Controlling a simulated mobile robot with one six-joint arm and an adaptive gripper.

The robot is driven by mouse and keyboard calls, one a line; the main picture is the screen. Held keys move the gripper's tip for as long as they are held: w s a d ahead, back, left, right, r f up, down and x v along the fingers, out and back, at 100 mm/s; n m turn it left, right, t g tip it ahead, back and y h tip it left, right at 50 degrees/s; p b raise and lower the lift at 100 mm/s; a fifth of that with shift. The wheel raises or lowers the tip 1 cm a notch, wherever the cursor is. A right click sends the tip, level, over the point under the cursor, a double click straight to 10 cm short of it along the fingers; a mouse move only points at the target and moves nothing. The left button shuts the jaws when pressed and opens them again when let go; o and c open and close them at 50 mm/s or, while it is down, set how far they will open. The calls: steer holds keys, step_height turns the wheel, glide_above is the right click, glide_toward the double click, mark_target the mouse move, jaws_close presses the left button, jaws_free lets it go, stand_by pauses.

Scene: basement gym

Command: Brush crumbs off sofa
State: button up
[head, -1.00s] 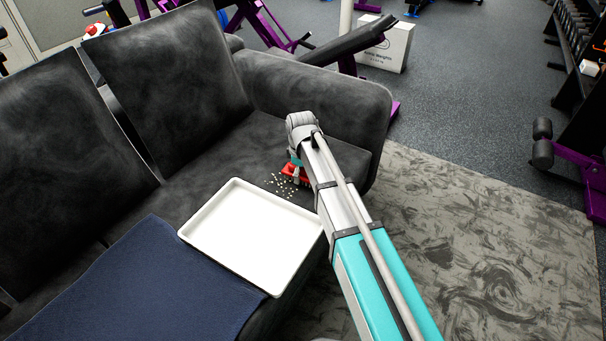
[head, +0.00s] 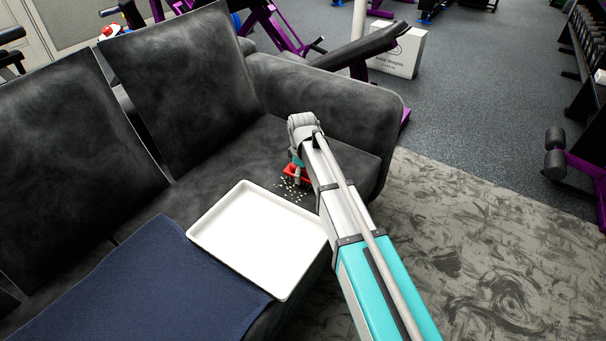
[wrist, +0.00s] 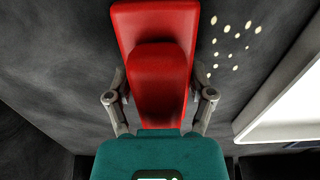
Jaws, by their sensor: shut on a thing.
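The dark grey sofa (head: 225,150) fills the left and middle of the head view. Pale crumbs (head: 290,190) lie scattered on its seat between the white tray and my gripper; they also show in the wrist view (wrist: 228,45), to the right of the red tool. My gripper (head: 297,168) is low over the seat, shut on a red brush (wrist: 155,50). The brush's bristles are hidden, and I cannot tell whether it touches the seat. The white tray (head: 255,238) rests at the seat's front edge, just nearer than the crumbs; its edge shows at right in the wrist view (wrist: 285,100).
A navy blue cloth (head: 150,285) covers the seat left of the tray. The sofa's armrest (head: 330,105) stands beyond my gripper. A patterned rug (head: 480,250) lies at right. A white box (head: 400,55) and gym equipment stand behind.

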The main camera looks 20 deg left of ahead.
mark_target(292, 172)
steer(key=shift+w+a+f, duration=0.1)
steer(key=shift+w+a, duration=0.15)
steer(key=shift+a, duration=0.45)
steer(key=shift+w+a, duration=0.2)
steer(key=shift+a, duration=0.5)
steer(key=shift+w+a, duration=0.3)
steer(key=shift+a, duration=0.55)
steer(key=shift+w+a, duration=0.3)
steer(key=shift+a, duration=0.55)
steer(key=shift+s+a, duration=0.25)
steer(key=shift+s, duration=0.6)
steer(key=shift+s+d, duration=0.3)
steer(key=shift+d, duration=0.6)
steer(key=shift+s+d, duration=0.25)
steer(key=shift+d, duration=0.6)
